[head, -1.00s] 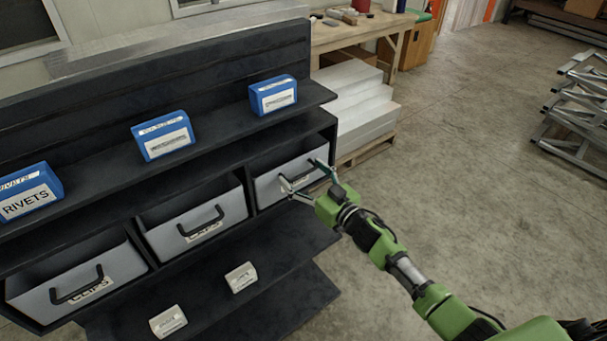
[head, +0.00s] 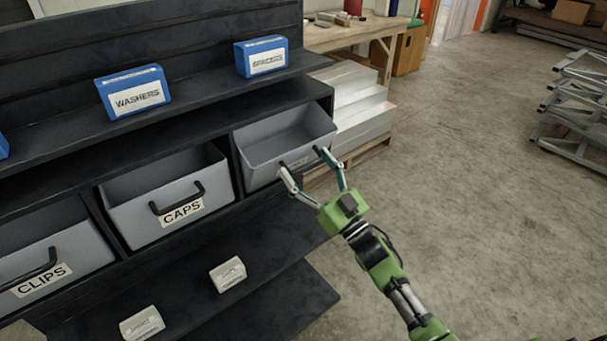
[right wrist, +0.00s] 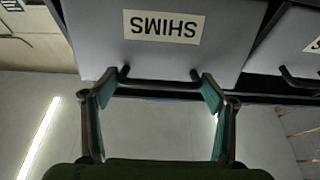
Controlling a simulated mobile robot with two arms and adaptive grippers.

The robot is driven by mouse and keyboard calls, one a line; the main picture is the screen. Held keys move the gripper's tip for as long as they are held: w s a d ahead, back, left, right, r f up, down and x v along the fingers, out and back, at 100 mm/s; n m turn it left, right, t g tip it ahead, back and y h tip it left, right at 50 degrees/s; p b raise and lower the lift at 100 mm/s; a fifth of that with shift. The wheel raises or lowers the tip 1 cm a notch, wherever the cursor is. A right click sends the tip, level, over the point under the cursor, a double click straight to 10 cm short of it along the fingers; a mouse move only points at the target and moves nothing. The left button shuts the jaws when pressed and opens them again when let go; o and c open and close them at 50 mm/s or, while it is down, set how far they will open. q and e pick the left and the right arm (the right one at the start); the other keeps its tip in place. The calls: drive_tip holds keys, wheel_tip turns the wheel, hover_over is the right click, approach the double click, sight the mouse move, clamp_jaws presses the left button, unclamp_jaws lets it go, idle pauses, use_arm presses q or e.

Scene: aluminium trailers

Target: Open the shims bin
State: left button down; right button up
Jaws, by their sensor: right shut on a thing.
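The grey shims bin (head: 262,165) is the rightmost bin in the dark shelf unit in the head view. Its wide grey inside shows above the front. In the right wrist view, the SHIMS label (right wrist: 164,27) appears upside down on its front, with a dark bar handle (right wrist: 150,90) beneath it. My right gripper (head: 304,163) is at this handle, its fingers toward the two ends of the bar, and is shut on it. The fingers partly hide the bin's front in the head view. My left gripper is not in view.
The caps bin (head: 140,220) and clips bin (head: 70,262) sit to the left in the same row. Blue boxes, one marked WASHERS (head: 134,92), stand on the shelf above. White boxes (head: 355,125) are stacked beyond the unit.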

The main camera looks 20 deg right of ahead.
drive_tip(key=shift+s+d+f+b, duration=0.2)
drive_tip(key=shift+s+f, duration=0.2)
drive_tip(key=shift+f, duration=0.3)
drive_tip(key=shift+s+d+f+b, duration=0.1)
drive_tip(key=shift+s+f+b, duration=0.1)
drive_tip(key=shift+s+f, duration=0.35)
drive_tip(key=shift+s+d+f+b, duration=0.1)
drive_tip(key=shift+s+f+b, duration=0.15)
drive_tip(key=shift+f, duration=0.6)
drive_tip(key=o, duration=1.6)
drive_tip(key=shift+w+a, duration=0.1)
drive_tip(key=shift+w, duration=0.1)
drive_tip(key=shift+c, duration=0.2)
drive_tip(key=v, duration=1.2)
drive_tip(key=shift+r, duration=0.25)
drive_tip(key=shift+f, duration=0.1)
